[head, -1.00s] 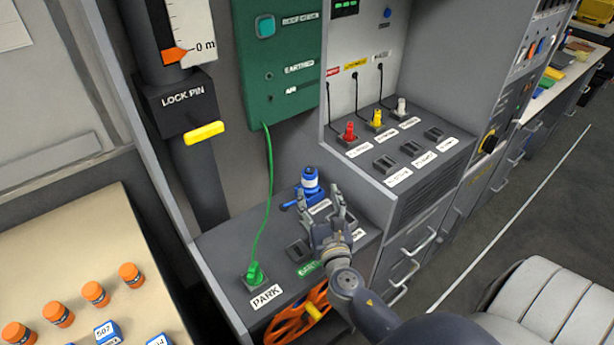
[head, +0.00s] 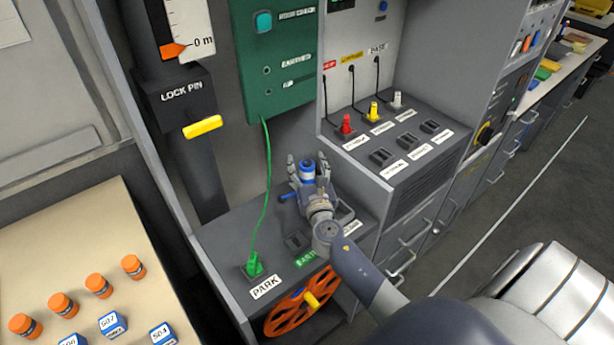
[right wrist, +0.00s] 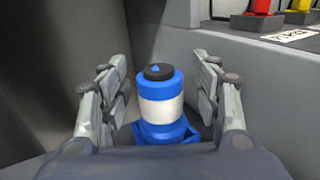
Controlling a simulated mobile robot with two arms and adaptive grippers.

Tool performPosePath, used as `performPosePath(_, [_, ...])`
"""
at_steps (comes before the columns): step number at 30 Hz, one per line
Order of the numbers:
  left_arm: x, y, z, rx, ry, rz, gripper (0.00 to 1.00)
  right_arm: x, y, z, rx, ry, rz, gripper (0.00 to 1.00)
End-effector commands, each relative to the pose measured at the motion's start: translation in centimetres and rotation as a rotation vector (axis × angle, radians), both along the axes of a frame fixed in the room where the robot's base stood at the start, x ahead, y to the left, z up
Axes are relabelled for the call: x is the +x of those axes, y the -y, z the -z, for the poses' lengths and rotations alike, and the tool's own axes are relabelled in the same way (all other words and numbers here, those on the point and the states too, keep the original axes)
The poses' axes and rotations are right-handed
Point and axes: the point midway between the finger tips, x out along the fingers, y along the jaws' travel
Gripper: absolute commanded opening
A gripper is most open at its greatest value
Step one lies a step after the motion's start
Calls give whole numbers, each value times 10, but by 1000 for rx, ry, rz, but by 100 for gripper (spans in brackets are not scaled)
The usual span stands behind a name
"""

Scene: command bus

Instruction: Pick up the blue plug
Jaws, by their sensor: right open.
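The blue plug (head: 306,168) stands upright on the grey console's lower shelf, near the back wall. It is a blue cylinder with a white band and a dark top. In the right wrist view the blue plug (right wrist: 160,108) stands between the fingers of my right gripper (right wrist: 155,75), with a gap on each side. My right gripper (head: 309,167) is open, its fingers on both sides of the plug. The gripper hides part of the plug's lower body in the head view. My left gripper is not in view.
A green plug (head: 254,264) with a cord sits at PARK on the same shelf (head: 225,245). Red (head: 346,124), yellow (head: 374,112) and white (head: 397,100) plugs stand on the raised panel to the right. An orange wheel (head: 298,305) is below the shelf.

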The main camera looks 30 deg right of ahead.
Motion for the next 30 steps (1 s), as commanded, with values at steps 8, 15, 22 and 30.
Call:
performPosePath(8, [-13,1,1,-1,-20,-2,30,0,0,0,0,0,0,28])
performPosePath(15, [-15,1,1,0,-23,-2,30,0,0,-1,0,1,0,4])
performPosePath(22, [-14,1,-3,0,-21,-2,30,0,0,-7,-1,2,0,4])
performPosePath(30, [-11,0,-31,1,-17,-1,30,0,0,-56,-1,5,-1,4])
